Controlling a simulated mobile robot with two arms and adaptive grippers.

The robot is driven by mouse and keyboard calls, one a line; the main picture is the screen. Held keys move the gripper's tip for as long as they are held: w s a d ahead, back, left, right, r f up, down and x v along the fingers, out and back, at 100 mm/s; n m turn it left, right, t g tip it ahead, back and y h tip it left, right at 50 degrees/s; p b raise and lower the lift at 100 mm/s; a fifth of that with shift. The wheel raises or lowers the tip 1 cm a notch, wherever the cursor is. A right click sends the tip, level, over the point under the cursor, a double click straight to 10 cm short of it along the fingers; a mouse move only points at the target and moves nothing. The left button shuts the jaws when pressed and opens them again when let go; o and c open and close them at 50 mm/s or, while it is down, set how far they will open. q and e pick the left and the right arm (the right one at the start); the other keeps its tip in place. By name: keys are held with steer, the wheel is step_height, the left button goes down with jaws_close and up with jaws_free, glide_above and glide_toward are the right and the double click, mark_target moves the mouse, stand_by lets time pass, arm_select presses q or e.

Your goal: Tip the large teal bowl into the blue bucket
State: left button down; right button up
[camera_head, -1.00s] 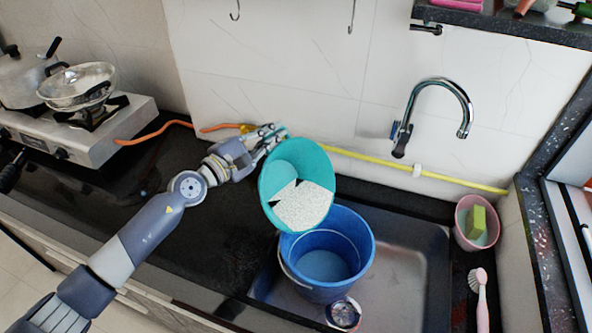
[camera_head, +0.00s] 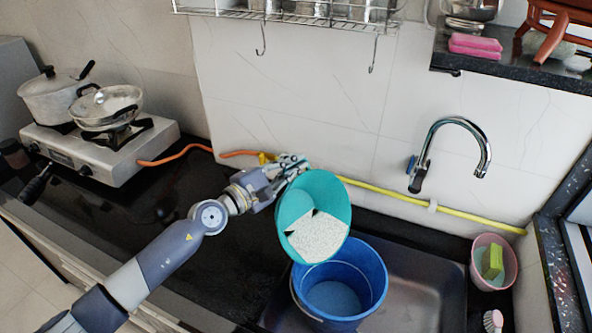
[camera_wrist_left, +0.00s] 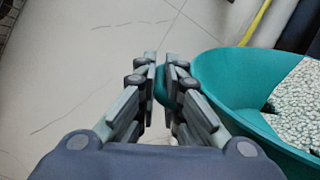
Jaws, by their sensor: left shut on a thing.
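The large teal bowl (camera_head: 290,211) is tilted, its opening facing the head camera, with white speckled contents (camera_head: 318,238) in its lower part. My left gripper (camera_head: 294,168) is shut on the bowl's upper-left rim. In the left wrist view the fingers (camera_wrist_left: 165,85) pinch the teal rim, and the bowl (camera_wrist_left: 225,80) spreads to the right. The blue bucket (camera_head: 372,283) stands upright in the sink, just below and right of the bowl. The bowl's lower edge overlaps the bucket's rim in the head view; I cannot tell if they touch. My right gripper is not in view.
A metal sink (camera_head: 425,290) surrounds the bucket. A chrome faucet (camera_head: 455,122) rises behind it. A pink cup with a sponge (camera_head: 482,274) stands at the right. A gas stove (camera_head: 95,160) with pots is at the left. A yellow hose (camera_head: 385,195) runs along the wall.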

arm_select(q)
steer(key=shift+s+d+r+m+p, duration=0.4)
steer(key=shift+s+d+r+p, duration=0.2)
steer(key=shift+p, duration=0.5)
stand_by(0.7)
steer(key=shift+s+d+r+m+p, duration=0.35)
steer(key=shift+s+d+p, duration=0.2)
steer(key=shift+p, duration=0.45)
steer(key=shift+s+d+r+m+p, duration=0.4)
steer(key=shift+d+p, duration=0.1)
steer(key=shift+p, duration=0.5)
steer(key=shift+s+d, duration=0.1)
